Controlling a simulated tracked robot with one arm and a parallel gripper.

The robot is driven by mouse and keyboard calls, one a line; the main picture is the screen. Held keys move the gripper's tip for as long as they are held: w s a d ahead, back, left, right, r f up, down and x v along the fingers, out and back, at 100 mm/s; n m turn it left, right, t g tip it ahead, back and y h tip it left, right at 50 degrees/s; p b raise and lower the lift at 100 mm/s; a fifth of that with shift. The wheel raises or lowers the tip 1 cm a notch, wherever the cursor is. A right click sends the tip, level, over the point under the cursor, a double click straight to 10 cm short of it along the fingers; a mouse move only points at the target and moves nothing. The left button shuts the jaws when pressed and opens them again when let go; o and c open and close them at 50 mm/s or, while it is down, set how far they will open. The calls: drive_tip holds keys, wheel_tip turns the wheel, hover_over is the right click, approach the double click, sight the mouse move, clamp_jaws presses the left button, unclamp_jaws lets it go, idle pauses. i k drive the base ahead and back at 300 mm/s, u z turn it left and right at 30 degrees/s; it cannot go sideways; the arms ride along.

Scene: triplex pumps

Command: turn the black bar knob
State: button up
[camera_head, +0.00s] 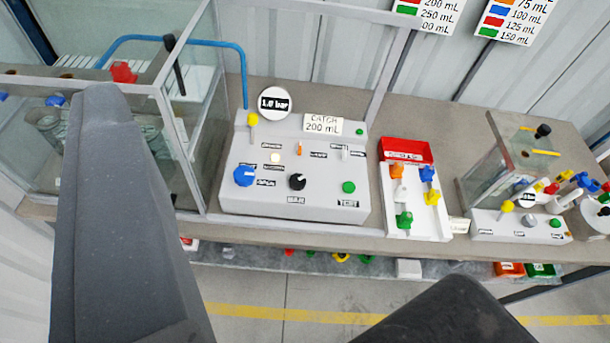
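The black bar knob (297,182) sits low in the middle of the grey control panel (240,200) on the bench. A small label lies below it. My gripper (275,188) shows as two dark fingers, one large at the left and one at the bottom right. The fingers are wide apart and the gripper is open and empty. The knob shows between them, some way beyond, and neither finger appears to touch it.
The panel also bears a blue knob (244,176), a green button (348,187), a yellow knob (253,119) and a round gauge (275,103). A glass case (203,110) stands left. A white tray (433,226) with coloured valves lies right. A metal post rises behind.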

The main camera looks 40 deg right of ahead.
sight(297, 182)
drive_tip(key=i, duration=1)
